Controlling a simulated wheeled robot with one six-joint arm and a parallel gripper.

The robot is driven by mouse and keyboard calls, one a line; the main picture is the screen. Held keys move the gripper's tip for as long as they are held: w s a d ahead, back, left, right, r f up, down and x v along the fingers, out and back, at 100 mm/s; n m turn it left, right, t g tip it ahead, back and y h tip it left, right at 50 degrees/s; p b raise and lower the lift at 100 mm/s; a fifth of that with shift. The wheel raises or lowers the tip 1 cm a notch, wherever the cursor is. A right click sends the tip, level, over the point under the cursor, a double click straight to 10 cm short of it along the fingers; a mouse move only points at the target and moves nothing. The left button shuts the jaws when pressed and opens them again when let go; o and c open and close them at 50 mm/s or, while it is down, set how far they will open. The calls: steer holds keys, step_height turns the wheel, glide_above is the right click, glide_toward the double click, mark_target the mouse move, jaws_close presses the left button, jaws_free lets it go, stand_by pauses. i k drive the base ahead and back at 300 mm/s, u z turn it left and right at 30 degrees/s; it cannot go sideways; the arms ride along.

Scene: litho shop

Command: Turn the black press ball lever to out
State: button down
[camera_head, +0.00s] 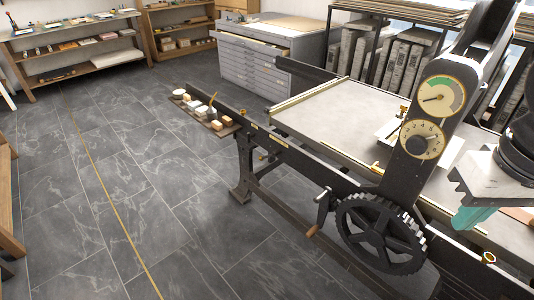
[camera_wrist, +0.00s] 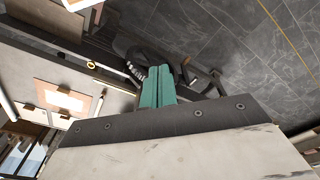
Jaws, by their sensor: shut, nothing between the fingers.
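The black press (camera_head: 345,180) fills the right half of the head view, with a flat grey bed, an upright column and a toothed wheel (camera_head: 380,235). The column carries a green-and-white gauge (camera_head: 441,95) and a numbered dial (camera_head: 421,140). A crank with a wooden grip (camera_head: 313,230) sits left of the wheel. I cannot pick out the black ball lever with certainty in either view. My gripper (camera_head: 470,218) is at the right edge, right of the column, its teal fingers pointing down. In the wrist view the teal fingers (camera_wrist: 158,85) are together and empty, with dark press parts beyond them.
A tray of small blocks (camera_head: 207,115) juts from the press's far left end. A grey flat-file cabinet (camera_head: 265,60), wooden shelves (camera_head: 80,65) and a rack of slabs (camera_head: 400,65) stand behind. The dark tiled floor (camera_head: 130,190) left of the press is clear.

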mark_target(275, 154)
steer(key=k, duration=0.3)
steer(key=u, duration=0.95)
steer(key=i, duration=0.7)
steer(key=z, duration=0.5)
steer(key=i, duration=0.75)
steer(key=z, duration=0.65)
